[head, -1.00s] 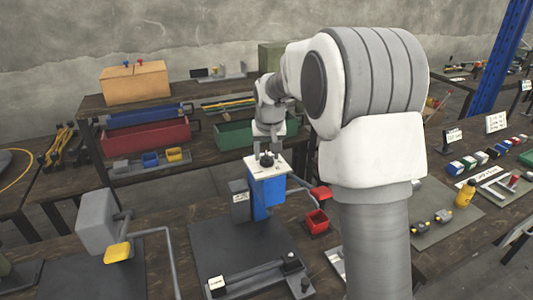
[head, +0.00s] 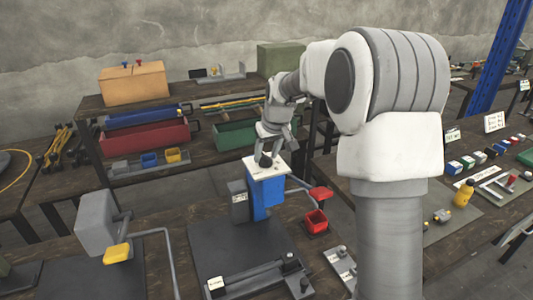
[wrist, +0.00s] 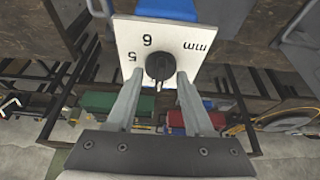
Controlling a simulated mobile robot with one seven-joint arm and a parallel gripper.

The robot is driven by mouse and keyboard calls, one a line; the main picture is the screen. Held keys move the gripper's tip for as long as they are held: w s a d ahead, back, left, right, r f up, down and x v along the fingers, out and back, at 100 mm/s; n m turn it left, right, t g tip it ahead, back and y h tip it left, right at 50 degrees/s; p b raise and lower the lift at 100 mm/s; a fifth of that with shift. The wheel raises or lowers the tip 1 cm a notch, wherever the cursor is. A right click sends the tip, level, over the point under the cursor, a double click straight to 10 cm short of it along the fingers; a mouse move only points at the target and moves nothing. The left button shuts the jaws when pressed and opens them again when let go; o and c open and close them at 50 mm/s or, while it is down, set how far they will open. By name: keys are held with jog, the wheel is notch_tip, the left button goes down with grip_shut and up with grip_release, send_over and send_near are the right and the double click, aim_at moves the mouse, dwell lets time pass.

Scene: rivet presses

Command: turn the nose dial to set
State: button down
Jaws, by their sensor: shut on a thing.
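The nose dial is a black round knob (wrist: 160,67) on a white plate (wrist: 200,35) marked "5", "6" and "mm" in the wrist view. The plate sits on top of the blue press (head: 266,195) in the head view. My gripper (wrist: 159,84) has its two fingers on either side of the knob and is shut on it. In the head view my gripper (head: 267,153) stands over the plate from above. A small pointer on the knob faces toward my gripper's base in the wrist view. Which mark it meets cannot be told.
A red bin (head: 316,221) and a red lever pad (head: 320,193) stand right of the press. A grey machine with a yellow pad (head: 117,253) is at left. Behind are a red toolbox (head: 146,136) and a green bin (head: 236,136).

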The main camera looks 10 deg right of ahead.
jog(key=shift+c, duration=1.4)
grip_release()
jog(key=shift+r, duration=0.1)
jog(key=v, duration=1.7)
jog(key=shift+r, duration=0.15)
jog(key=shift+s, duration=0.1)
jog(key=s+f+m, duration=0.1)
jog(key=s+f, duration=0.2)
jog(key=s, duration=1.1)
jog(key=s+a+f+m+t+h, duration=0.1)
jog(key=s+f, duration=0.3)
jog(key=s, duration=1.1)
jog(key=shift+s+a+f, duration=0.25)
jog(key=shift+s+a, duration=0.05)
